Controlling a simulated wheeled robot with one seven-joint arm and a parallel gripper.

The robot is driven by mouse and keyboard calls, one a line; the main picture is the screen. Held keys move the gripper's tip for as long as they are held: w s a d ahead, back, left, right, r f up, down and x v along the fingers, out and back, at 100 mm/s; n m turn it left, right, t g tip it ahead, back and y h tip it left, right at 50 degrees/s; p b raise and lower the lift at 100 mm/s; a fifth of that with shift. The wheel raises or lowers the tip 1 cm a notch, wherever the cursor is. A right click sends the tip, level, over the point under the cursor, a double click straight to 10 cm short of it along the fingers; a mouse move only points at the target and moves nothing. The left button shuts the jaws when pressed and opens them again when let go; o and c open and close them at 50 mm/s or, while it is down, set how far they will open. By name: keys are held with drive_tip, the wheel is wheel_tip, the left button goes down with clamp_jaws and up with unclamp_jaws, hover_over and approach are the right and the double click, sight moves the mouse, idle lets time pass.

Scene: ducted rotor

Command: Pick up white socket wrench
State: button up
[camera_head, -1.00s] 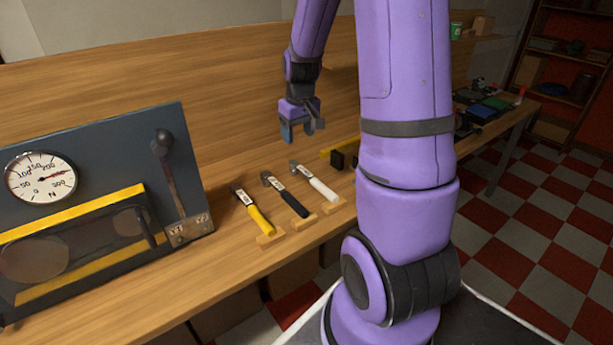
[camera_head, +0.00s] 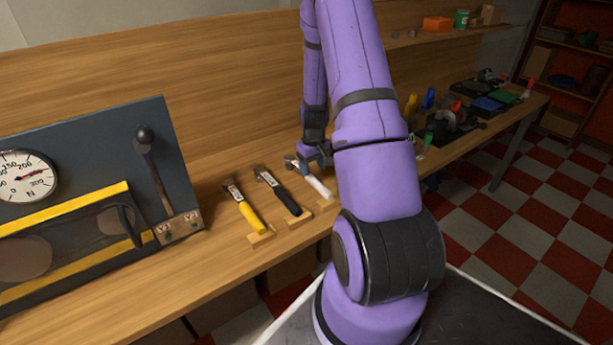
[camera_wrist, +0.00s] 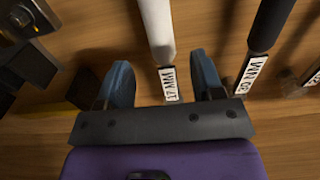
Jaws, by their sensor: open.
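The white socket wrench (camera_head: 318,187) lies on the workbench as the rightmost of three similar tools. Its white handle (camera_wrist: 157,30) and a labelled section also show in the wrist view. My gripper (camera_wrist: 165,85) is open, with its two blue fingers on either side of the labelled part of the wrench. I cannot tell whether a finger touches it. In the head view my gripper (camera_head: 312,160) is low over the wrench's far end and partly hides it. The wrench's head is hidden behind my gripper in the wrist view.
A black-handled tool (camera_head: 283,195) lies just left of the wrench, and a yellow-handled one (camera_head: 246,211) is farther left. A dark panel with a gauge and lever (camera_head: 165,135) stands at the left. A dark object (camera_wrist: 28,42) is on the wrench's other side in the wrist view.

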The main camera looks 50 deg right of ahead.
sight(312, 177)
drive_tip(key=shift+f, duration=3.05)
drive_tip(key=shift+a, duration=0.1)
drive_tip(key=shift+c, duration=0.4)
drive_tip(key=c, duration=1)
